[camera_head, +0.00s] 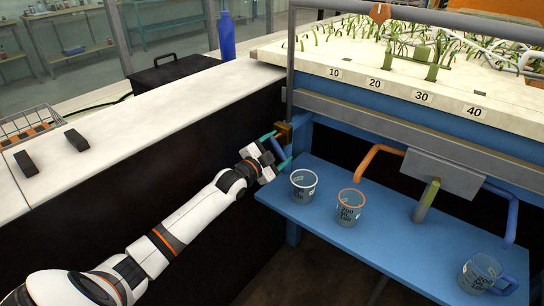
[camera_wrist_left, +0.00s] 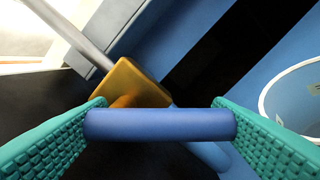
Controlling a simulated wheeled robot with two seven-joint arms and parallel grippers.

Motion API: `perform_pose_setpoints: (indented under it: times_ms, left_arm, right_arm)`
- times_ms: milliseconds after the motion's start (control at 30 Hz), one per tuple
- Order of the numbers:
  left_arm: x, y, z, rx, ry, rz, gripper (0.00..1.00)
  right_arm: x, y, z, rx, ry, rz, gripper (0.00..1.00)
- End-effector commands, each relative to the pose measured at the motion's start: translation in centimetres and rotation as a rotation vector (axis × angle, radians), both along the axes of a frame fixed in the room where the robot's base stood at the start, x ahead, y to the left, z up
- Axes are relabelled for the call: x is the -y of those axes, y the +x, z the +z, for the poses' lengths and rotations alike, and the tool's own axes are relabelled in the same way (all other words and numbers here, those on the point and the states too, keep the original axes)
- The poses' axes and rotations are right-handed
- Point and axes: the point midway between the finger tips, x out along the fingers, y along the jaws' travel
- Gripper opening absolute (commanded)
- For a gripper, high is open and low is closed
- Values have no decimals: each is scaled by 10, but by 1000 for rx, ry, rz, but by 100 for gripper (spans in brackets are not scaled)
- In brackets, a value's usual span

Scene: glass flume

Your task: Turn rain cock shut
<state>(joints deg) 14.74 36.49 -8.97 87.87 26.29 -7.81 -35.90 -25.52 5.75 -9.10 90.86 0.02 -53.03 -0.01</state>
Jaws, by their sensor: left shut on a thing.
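The rain cock has a brass-coloured body (camera_head: 284,131) on the left post of the blue frame, with a blue lever handle (camera_head: 279,149). In the left wrist view the brass body (camera_wrist_left: 138,82) sits just beyond the blue handle (camera_wrist_left: 160,125). My left gripper (camera_head: 273,146) reaches in from the left to the cock. In the left wrist view its teal ribbed pads close on both ends of the blue handle bar, which spans the gap between them. A grey pipe (camera_wrist_left: 72,32) runs up from the brass body. My right gripper is not in view.
A blue shelf (camera_head: 395,247) below the cock holds a white-rimmed cup (camera_head: 303,187), an orange-rimmed cup (camera_head: 350,208) and a blue-handled jug (camera_head: 480,274). An orange pipe (camera_head: 370,158) and a blue pipe (camera_head: 513,215) hang over it. A white counter (camera_head: 150,110) lies left.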

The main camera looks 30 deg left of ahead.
Motion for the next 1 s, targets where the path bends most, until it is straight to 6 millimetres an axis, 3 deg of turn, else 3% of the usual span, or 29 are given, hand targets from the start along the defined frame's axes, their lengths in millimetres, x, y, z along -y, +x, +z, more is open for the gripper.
perform_pose_setpoints:
  times_ms: [600, 1000]
  left_arm:
    - [-12, 6, -7, 43, 546, -2, 34]
    - [-18, 7, -9, 57, 730, -2, 34]
  right_arm:
    - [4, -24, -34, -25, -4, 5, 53]
    - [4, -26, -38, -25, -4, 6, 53]
